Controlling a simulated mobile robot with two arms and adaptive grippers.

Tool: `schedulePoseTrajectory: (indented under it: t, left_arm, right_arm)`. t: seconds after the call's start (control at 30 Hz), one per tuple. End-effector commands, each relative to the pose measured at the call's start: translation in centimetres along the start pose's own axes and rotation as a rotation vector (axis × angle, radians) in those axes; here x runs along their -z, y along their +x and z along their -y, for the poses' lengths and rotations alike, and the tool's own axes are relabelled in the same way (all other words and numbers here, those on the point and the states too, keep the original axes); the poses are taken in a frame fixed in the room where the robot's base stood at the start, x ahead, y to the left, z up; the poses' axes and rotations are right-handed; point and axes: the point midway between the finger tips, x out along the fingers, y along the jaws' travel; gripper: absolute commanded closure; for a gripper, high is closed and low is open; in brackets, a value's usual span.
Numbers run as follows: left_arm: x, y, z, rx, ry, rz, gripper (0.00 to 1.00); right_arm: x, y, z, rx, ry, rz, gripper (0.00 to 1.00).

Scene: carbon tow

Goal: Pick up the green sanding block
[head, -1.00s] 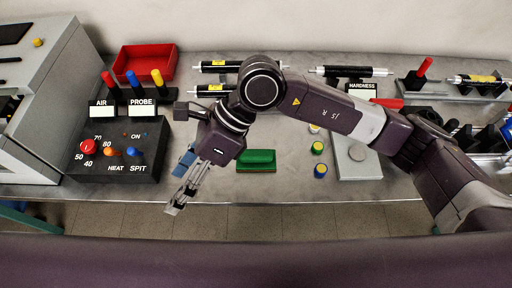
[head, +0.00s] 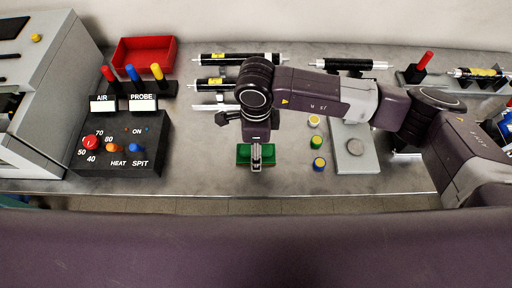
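The green sanding block (head: 243,153) lies on the grey bench near its front edge, in the middle of the head view. My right gripper (head: 256,161) comes down from above, in front of the block's middle in the picture. It hides the central part of the block, and green shows on both sides of it. The fingers line up with my view, so I cannot tell whether they are open or shut, or touch the block. My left gripper is not in view.
A black control box (head: 122,146) with knobs stands to the left. Several small capped jars (head: 317,142) and a grey plate with a disc (head: 352,160) are to the right. Black tubes (head: 230,59) and a red tray (head: 144,54) lie behind. The bench front between box and block is clear.

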Motion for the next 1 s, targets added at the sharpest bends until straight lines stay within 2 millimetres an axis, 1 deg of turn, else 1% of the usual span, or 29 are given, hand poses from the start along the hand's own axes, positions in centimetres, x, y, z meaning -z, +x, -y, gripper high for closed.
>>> schedulePoseTrajectory:
  t: [0.1, 0.3, 0.7, 1.0]
  left_arm:
    - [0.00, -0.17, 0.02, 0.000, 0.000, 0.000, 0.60]
    - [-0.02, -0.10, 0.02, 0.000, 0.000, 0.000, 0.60]
    - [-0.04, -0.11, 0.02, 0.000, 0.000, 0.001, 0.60]
    - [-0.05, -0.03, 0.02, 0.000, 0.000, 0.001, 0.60]
  right_arm:
    - [-0.03, 0.58, 0.02, 0.001, 0.000, 0.001, 0.36]
    - [-0.05, 0.64, 0.01, 0.001, 0.000, 0.001, 0.37]
    - [-0.06, 0.57, 0.02, 0.001, 0.000, 0.002, 0.80]
    - [-0.07, 0.31, 0.05, 0.002, 0.000, 0.002, 0.80]
